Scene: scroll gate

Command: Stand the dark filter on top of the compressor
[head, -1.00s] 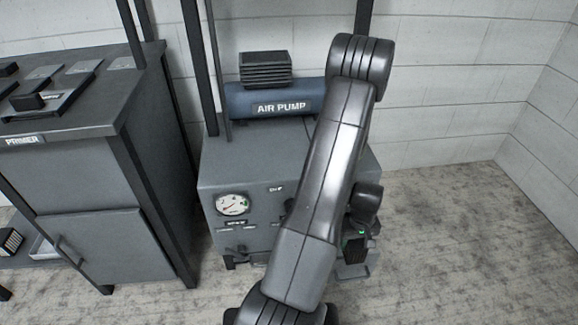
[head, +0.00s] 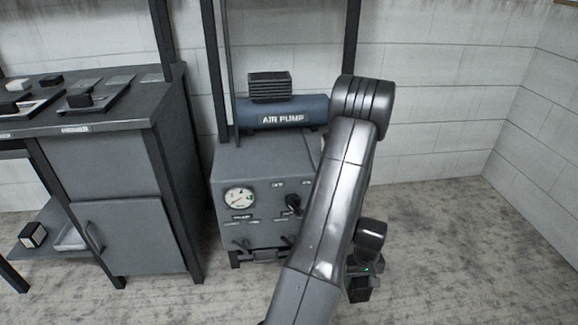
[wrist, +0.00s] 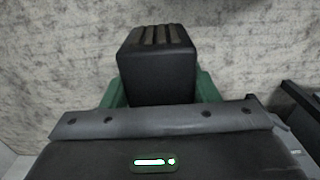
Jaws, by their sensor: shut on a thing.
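The dark filter (wrist: 156,72), a black block with a ribbed top, sits between the green fingers of my gripper (wrist: 160,90) in the wrist view. My gripper (head: 362,270) is shut on it. In the head view the filter is a small dark shape low at the right, partly hidden by my arm. The compressor (head: 235,165) is a grey cabinet with a round gauge and a black knob. A blue "AIR PUMP" tank (head: 245,113) with a black finned block (head: 269,86) stands at its back top. The held filter is right of the cabinet's front and below its top.
A grey "PRIMER" cabinet (head: 130,240) with small dark blocks and plates on top stands at the left. A shelf (head: 45,225) beside it holds a black-and-white box (head: 33,235). Dark upright posts flank the compressor. The floor (head: 450,250) at the right is clear.

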